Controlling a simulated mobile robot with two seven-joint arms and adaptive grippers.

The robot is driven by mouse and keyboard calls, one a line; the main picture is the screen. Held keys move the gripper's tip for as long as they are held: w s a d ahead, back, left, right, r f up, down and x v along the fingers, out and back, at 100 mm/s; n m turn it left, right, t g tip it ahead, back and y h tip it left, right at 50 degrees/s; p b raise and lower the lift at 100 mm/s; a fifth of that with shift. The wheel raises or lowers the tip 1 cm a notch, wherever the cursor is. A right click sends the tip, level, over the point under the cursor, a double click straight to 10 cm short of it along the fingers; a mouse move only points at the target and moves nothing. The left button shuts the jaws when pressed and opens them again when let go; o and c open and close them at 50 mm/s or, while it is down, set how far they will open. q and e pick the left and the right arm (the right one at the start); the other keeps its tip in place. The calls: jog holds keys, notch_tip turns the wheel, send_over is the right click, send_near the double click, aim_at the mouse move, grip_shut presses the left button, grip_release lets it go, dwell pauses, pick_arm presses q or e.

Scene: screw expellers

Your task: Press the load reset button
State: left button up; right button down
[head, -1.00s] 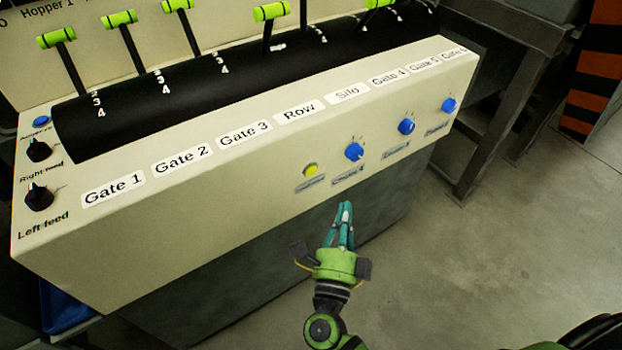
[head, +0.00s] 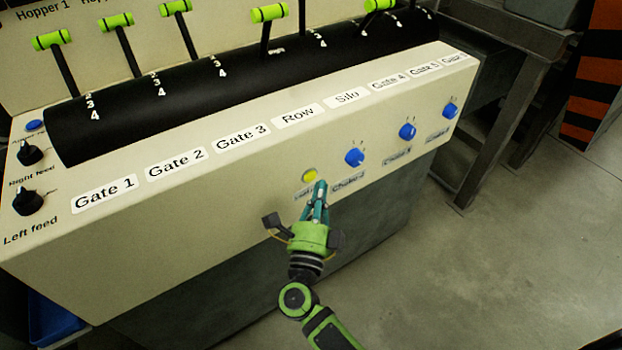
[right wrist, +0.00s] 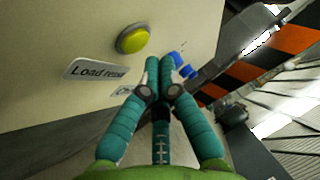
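The yellow load reset button (head: 310,175) is round and sits on the cream front face of the control panel (head: 200,215). It also shows in the right wrist view (right wrist: 132,38), with the label "Load reset" (right wrist: 95,69) below it. My right gripper (head: 320,184) has its teal fingers together, with nothing between them. Its fingertips are just below and right of the button in the head view, partly over the label. In the right wrist view the fingertips (right wrist: 162,62) are right of and below the button, apart from it. My left gripper is not in view.
Blue knobs (head: 354,157) sit on the panel face right of the button. Levers with green handles (head: 118,20) rise from the black drum above. A metal-legged table (head: 500,120) stands to the right, with open floor in front.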

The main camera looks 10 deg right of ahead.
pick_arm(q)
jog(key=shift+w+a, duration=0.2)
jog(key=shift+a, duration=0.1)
pick_arm(e)
jog(key=shift+w+a, duration=0.1)
jog(key=shift+w, duration=0.1)
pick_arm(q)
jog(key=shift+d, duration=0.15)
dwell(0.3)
pick_arm(e)
jog(key=shift+w, duration=0.1)
dwell(0.4)
jog(key=shift+w+a, duration=0.15)
jog(key=shift+w, duration=0.2)
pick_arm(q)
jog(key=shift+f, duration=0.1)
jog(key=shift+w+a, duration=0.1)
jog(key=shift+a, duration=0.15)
